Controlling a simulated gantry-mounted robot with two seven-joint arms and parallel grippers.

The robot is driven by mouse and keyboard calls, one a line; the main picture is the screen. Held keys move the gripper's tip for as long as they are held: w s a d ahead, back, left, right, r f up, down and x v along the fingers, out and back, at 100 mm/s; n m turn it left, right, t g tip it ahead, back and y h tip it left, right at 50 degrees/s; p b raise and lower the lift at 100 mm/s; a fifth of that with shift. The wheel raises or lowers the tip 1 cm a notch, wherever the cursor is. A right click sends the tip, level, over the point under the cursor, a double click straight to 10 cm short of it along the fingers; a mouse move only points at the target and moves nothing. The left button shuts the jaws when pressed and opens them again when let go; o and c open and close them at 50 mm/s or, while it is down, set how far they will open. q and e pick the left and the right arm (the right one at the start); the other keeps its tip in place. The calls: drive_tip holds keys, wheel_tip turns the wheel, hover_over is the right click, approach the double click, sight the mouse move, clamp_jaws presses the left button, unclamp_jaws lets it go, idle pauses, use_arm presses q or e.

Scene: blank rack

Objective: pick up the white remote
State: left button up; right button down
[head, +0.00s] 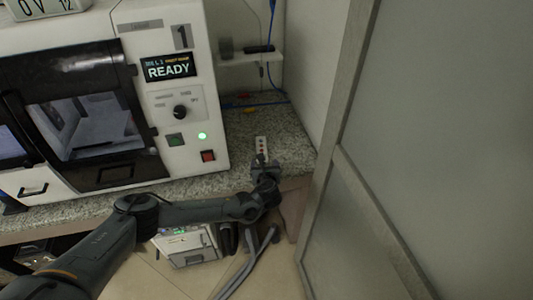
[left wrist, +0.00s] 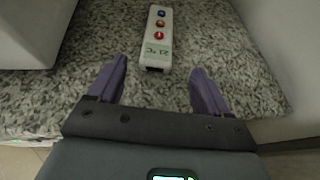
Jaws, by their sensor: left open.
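The white remote (head: 261,146) lies on the speckled stone counter, between the machine and the right-hand wall. In the left wrist view the remote (left wrist: 156,38) shows its blue, orange and red buttons and a small display at its near end. My left gripper (head: 264,163) is at the counter's front edge, just short of the remote's near end. In the left wrist view my left gripper (left wrist: 158,75) is open, its two purple fingers apart, with the remote ahead of the gap between them and nothing held. My right gripper is not in view.
A white machine (head: 178,80) with a READY display stands left of the remote. A panelled partition (head: 400,150) closes the right side. A small shelf (head: 250,57) and a blue cable (head: 270,102) are behind. Bare counter (head: 290,145) lies right of the remote.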

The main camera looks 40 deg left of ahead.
sight(262, 149)
use_arm(q)
drive_tip(key=shift+x, duration=0.95)
drive_tip(key=b+x, duration=0.2)
drive_tip(key=x, duration=0.2)
drive_tip(key=shift+w+a, duration=0.1)
drive_tip(key=shift+a, duration=0.25)
drive_tip(key=shift+w+a+b, duration=0.15)
drive_tip(key=shift+w+b, duration=0.1)
drive_tip(key=shift+b, duration=0.05)
drive_tip(key=shift+r, duration=0.1)
drive_tip(key=c, duration=1.2)
